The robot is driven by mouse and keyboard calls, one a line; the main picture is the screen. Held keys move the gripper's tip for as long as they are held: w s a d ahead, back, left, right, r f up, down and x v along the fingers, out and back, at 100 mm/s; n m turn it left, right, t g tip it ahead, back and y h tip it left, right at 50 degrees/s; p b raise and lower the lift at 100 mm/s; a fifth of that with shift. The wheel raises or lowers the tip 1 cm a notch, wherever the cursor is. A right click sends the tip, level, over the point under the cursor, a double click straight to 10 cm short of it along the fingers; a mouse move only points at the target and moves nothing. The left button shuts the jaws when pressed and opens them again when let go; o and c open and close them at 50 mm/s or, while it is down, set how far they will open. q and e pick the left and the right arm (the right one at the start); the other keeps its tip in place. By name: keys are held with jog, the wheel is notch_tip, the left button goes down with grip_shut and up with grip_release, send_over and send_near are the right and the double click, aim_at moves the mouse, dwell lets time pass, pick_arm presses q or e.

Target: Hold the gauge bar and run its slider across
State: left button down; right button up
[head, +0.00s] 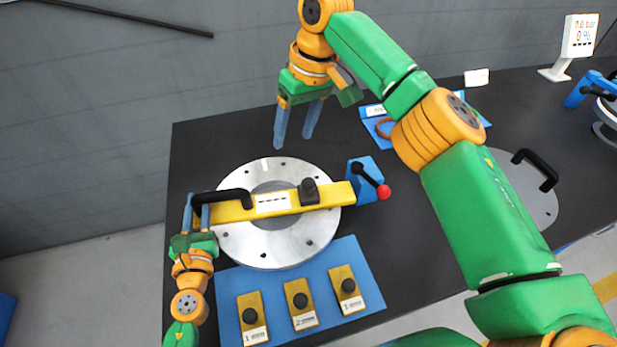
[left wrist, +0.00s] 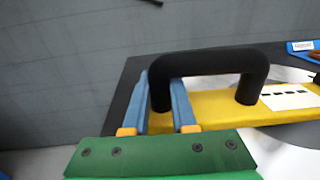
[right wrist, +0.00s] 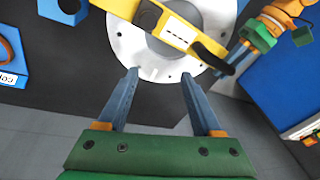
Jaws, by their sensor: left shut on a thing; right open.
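The yellow gauge bar (head: 331,194) lies across the round metal flange (head: 233,246), with a black handle at its left end and a white label. Its black slider (head: 309,191) stands on the bar right of the label, toward the right end. My left gripper (head: 201,203) is shut on the black handle (left wrist: 210,64), with its fingers on either side of the handle's near leg in the left wrist view. My right gripper (head: 295,143) is open and empty, above and behind the flange. In the right wrist view the slider (right wrist: 147,15) is beyond its fingertips (right wrist: 158,72).
A blue mat (head: 228,290) with three yellow knobbed pieces lies in front. A metal plate with a black handle (head: 532,200) is at the right, and a display stand (head: 578,40) is behind.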

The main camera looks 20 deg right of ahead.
aim_at(309, 182)
jog(key=s+f, duration=0.1)
jog(key=f, duration=0.2)
jog(key=s+d+f+h, duration=0.1)
jog(key=f, duration=0.3)
jog(key=s+f+g+h, duration=0.1)
jog(key=f, duration=0.3)
jog(key=shift+d, duration=0.4)
grip_shut()
jog(key=shift+m, duration=0.3)
dwell(0.5)
